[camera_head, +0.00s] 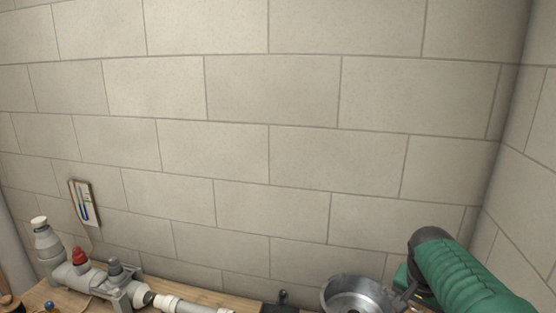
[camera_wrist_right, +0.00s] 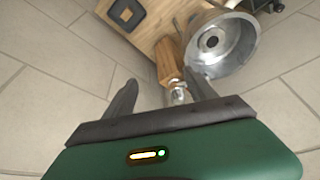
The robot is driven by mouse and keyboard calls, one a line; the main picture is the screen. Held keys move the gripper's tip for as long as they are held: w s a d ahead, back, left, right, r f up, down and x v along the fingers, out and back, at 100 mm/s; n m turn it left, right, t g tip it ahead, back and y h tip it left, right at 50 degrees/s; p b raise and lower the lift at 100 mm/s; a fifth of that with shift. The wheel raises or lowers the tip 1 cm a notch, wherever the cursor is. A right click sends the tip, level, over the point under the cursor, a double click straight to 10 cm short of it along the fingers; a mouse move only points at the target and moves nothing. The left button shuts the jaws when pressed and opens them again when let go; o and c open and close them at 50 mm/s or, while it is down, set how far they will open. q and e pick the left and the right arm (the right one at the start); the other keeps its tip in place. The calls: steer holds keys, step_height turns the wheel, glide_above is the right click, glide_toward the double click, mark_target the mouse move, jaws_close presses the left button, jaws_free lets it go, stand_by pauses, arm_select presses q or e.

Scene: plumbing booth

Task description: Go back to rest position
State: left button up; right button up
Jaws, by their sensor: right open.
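My right arm comes in at the lower right of the head view, with a green ribbed sleeve. In the right wrist view my right gripper (camera_wrist_right: 162,95) has its two dark fingers spread apart, with nothing clamped between them. A wooden piece with a shiny metal end (camera_wrist_right: 169,62) shows beyond the gap between the fingers. I cannot tell how far from the fingers it is. My left gripper is not in view.
A round metal bowl-like part (camera_head: 354,294) stands close left of my right arm; it also shows in the right wrist view (camera_wrist_right: 238,45). A grey pipe assembly (camera_head: 75,275) with a red cap sits on the wooden bench (camera_head: 212,296) at left. A tiled wall (camera_head: 270,150) rises behind.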

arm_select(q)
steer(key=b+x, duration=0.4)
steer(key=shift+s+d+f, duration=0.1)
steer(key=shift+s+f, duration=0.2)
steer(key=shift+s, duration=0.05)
arm_select(e)
steer(key=s+a+f+n+y, duration=0.1)
steer(key=s+a+f+n, duration=0.3)
steer(key=s+f, duration=0.5)
steer(key=s+a+f+n+y, duration=0.1)
steer(key=s+a+f+n, duration=0.3)
steer(key=f, duration=0.9)
steer(key=s+a, duration=0.3)
steer(key=s, duration=0.2)
steer(key=shift+s+f+n+y, duration=0.15)
steer(key=shift+s+n+y, duration=0.15)
steer(key=shift+s+y, duration=0.1)
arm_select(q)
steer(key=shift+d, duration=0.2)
arm_select(e)
steer(key=shift+d, duration=0.2)
